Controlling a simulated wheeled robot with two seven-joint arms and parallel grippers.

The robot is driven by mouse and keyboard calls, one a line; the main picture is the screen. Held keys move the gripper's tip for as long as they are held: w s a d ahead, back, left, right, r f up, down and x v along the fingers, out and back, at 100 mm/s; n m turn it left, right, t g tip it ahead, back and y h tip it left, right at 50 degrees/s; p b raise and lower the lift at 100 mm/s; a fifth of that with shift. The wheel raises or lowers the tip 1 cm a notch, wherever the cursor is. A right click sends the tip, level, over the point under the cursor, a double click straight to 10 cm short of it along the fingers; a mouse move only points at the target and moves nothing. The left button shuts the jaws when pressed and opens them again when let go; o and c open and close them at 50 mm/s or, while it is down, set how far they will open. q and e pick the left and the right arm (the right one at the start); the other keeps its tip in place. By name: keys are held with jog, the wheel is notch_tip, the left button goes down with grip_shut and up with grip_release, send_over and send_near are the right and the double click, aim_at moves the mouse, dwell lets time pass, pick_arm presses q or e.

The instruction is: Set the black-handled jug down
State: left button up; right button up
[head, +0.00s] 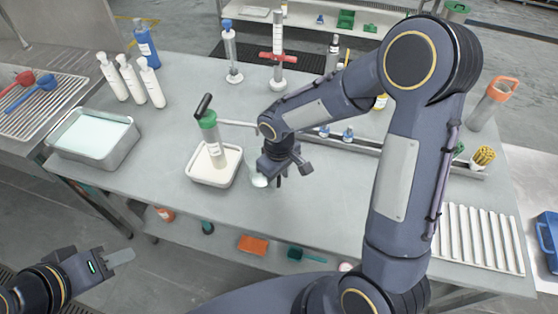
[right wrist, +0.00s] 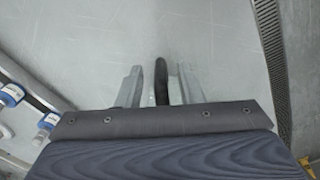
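The jug (head: 259,181) shows only as a small pale piece on the table in the head view, mostly hidden by my right gripper. Its black handle (right wrist: 161,82) stands between the fingers in the right wrist view. My right gripper (head: 281,178) is low over the table, and it also shows in the right wrist view (right wrist: 160,88). Its fingers are apart, with a gap on each side of the handle. I cannot tell whether the jug's base touches the table. My left gripper (head: 122,256) is off the table's front left, seen edge-on and holding nothing visible.
A white tray (head: 195,175) with a green-collared, black-topped cylinder (head: 212,140) stands just left of my right gripper. A rail with blue-knobbed fittings (head: 348,134) runs behind. A ribbed rack (head: 478,238) lies at right. The front middle of the table is clear.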

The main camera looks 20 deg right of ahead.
notch_tip(320, 180, up, 11)
jog(key=shift+f, duration=0.1)
jog(key=s+d+r+m+t+y, duration=0.2)
jog(key=s+d+m, duration=0.1)
jog(key=s, duration=0.6)
jog(key=s+d+r+m+t+y, duration=0.1)
jog(key=s+d+r+m+t, duration=0.2)
jog(key=s, duration=0.5)
jog(key=shift+s+r+m+t+y, duration=0.15)
jog(key=shift+s+m+t+y, duration=0.2)
jog(key=shift+m, duration=0.35)
